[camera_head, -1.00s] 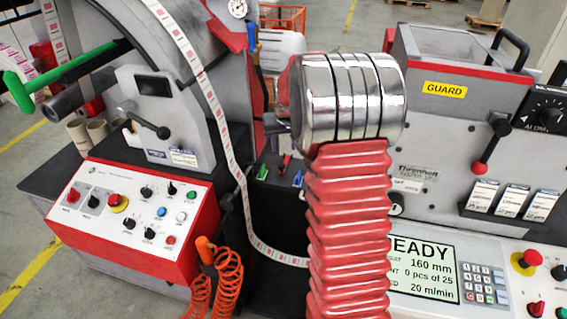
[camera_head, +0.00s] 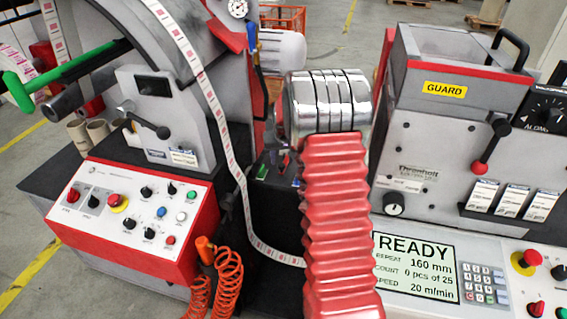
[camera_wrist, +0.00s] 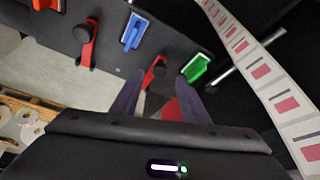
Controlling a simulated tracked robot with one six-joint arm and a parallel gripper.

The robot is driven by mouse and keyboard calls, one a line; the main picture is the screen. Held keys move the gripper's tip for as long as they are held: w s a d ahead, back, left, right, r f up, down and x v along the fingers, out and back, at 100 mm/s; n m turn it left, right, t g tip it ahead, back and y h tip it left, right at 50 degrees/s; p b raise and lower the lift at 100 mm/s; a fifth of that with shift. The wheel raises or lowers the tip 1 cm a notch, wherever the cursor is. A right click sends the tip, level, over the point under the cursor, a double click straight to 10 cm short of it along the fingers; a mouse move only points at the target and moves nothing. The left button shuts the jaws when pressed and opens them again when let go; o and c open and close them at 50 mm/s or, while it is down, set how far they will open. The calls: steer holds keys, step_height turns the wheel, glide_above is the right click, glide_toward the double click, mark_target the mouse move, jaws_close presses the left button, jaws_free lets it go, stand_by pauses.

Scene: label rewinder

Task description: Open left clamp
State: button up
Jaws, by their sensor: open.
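In the wrist view, one red clamp lever (camera_wrist: 155,72) lies just beyond and between the fingertips of my open gripper (camera_wrist: 160,90). I cannot tell whether the fingers touch it. A second red clamp lever (camera_wrist: 88,45) is further left in that view. A blue block (camera_wrist: 134,32) is between the two levers, and a green block (camera_wrist: 196,68) is to the right. In the head view, a small red lever (camera_head: 284,162) and a green block (camera_head: 262,172) show beside my arm. My arm hides the rest of the clamps and my gripper there.
A printed label strip (camera_wrist: 262,72) runs close on the right in the wrist view, with a metal rod (camera_wrist: 235,66) beside it. In the head view, the left control panel (camera_head: 135,215), coiled orange hose (camera_head: 228,270) and guard housing (camera_head: 450,95) surround my arm.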

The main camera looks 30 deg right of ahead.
mark_target(283, 164)
steer(key=shift+x, duration=2.1)
steer(key=shift+c, duration=0.3)
jaws_close()
steer(key=shift+d, duration=0.35)
steer(key=shift+a, duration=0.2)
steer(key=shift+d+r, duration=0.1)
